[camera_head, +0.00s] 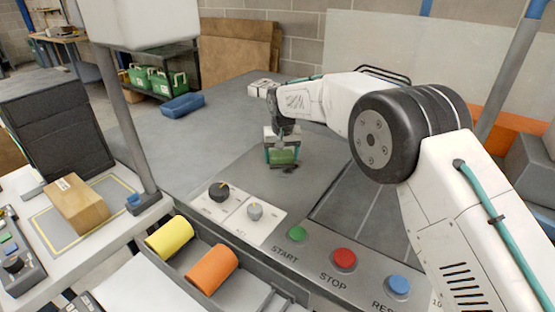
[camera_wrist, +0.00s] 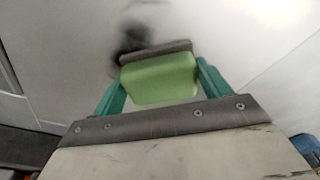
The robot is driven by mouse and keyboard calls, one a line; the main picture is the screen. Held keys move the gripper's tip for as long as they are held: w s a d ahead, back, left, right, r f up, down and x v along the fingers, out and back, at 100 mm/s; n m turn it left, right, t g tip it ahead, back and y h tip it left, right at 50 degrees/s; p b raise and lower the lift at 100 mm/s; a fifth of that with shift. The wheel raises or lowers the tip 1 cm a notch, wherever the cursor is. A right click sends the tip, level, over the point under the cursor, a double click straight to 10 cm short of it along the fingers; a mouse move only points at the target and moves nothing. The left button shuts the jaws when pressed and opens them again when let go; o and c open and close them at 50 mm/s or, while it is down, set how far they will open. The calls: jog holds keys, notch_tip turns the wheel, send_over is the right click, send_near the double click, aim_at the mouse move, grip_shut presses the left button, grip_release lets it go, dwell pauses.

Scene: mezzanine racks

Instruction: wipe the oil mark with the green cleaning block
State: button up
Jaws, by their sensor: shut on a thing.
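My gripper (camera_head: 282,152) reaches down over the grey table top in the head view, with its teal fingers also showing in the wrist view (camera_wrist: 155,88). It is shut on the green cleaning block (camera_wrist: 160,80), which has a dark grey pad on its far face. The block also shows in the head view (camera_head: 284,156), at or just above the surface; I cannot tell if it touches. The dark oil mark (camera_wrist: 128,42) lies just beyond the block in the wrist view, partly hidden by it. In the head view the oil mark (camera_head: 290,168) shows just in front of the block.
A panel with two knobs (camera_head: 236,207) and START, STOP (camera_head: 344,260) and blue buttons stands in front of the work area. Yellow (camera_head: 170,236) and orange (camera_head: 212,268) cylinders lie at the front. A blue tray (camera_head: 183,104) sits behind left. The grey surface left of my gripper is clear.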

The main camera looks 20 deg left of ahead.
aim_at(286, 169)
jog(key=shift+w+d+f, duration=0.1)
jog(key=shift+w+d, duration=0.15)
jog(key=shift+w, duration=1)
jog(key=shift+w+d+f, duration=0.1)
jog(key=shift+w+d, duration=0.1)
jog(key=shift+w, duration=1)
jog(key=shift+s+d+r, duration=0.1)
jog(key=shift+s+d, duration=0.05)
jog(key=shift+d, duration=0.45)
jog(key=shift+s+d+r, duration=0.1)
jog(key=shift+d, duration=0.5)
jog(key=shift+s+a+f, duration=0.1)
jog(key=shift+s+a, duration=0.1)
jog(key=shift+s, duration=1)
jog(key=shift+s+a+f, duration=0.1)
jog(key=shift+s+a, duration=0.1)
jog(key=shift+s, duration=0.95)
jog(key=shift+s+a+r, duration=0.1)
jog(key=shift+s+a, duration=0.15)
jog(key=shift+s, duration=0.9)
jog(key=shift+s+a+r, duration=0.1)
jog(key=shift+s+a, duration=0.1)
jog(key=shift+s, duration=0.95)
jog(key=shift+s+a+r, duration=0.1)
jog(key=shift+s+a, duration=0.15)
jog(key=shift+s, duration=0.9)
jog(key=shift+s+f, duration=0.1)
jog(key=shift+f, duration=0.05)
